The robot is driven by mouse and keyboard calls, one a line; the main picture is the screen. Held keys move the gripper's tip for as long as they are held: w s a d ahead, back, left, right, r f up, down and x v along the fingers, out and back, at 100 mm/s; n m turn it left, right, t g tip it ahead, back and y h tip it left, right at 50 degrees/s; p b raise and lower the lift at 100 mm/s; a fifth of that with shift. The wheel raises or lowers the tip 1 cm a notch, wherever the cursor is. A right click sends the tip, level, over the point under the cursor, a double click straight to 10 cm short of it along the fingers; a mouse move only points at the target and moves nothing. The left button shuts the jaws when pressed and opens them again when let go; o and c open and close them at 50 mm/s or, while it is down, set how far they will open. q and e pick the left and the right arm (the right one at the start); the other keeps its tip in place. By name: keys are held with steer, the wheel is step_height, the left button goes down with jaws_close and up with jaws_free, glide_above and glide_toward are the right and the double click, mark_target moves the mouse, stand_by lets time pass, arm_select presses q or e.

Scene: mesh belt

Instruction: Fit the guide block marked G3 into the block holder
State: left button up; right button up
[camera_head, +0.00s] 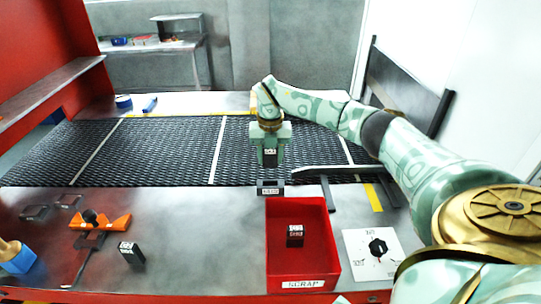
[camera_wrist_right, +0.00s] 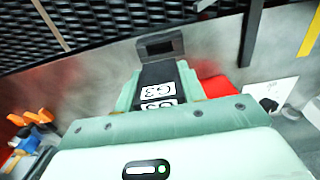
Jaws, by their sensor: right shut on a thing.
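My right gripper (camera_head: 270,146) is shut on a dark guide block (camera_head: 270,158) with a white label. In the right wrist view the label on the block (camera_wrist_right: 158,90) reads G3, and the gripper's fingers (camera_wrist_right: 160,78) sit on both sides of it. The block holder (camera_head: 270,188), a small dark part with a label on its front, stands at the belt's near edge, just behind the red bin. The held block appears above and behind the holder in the head view. In the right wrist view the holder (camera_wrist_right: 160,45) shows beyond the block's end. My left gripper is not in view.
A red bin (camera_head: 303,272) marked SCRAP holds one dark block (camera_head: 295,235). Another dark block (camera_head: 131,254) stands on the bench, near an orange tool (camera_head: 100,221). A dial plate (camera_head: 362,266) lies right of the bin. A dark rail (camera_head: 340,169) lies right of the holder.

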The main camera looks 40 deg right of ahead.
mark_target(270, 167)
steer(key=shift+r, duration=0.1)
steer(key=shift+f+b, duration=1.2)
steer(key=shift+f, duration=1.85)
steer(key=shift+r+p, duration=0.1)
steer(key=shift+p, duration=0.25)
steer(key=shift+p, duration=0.3)
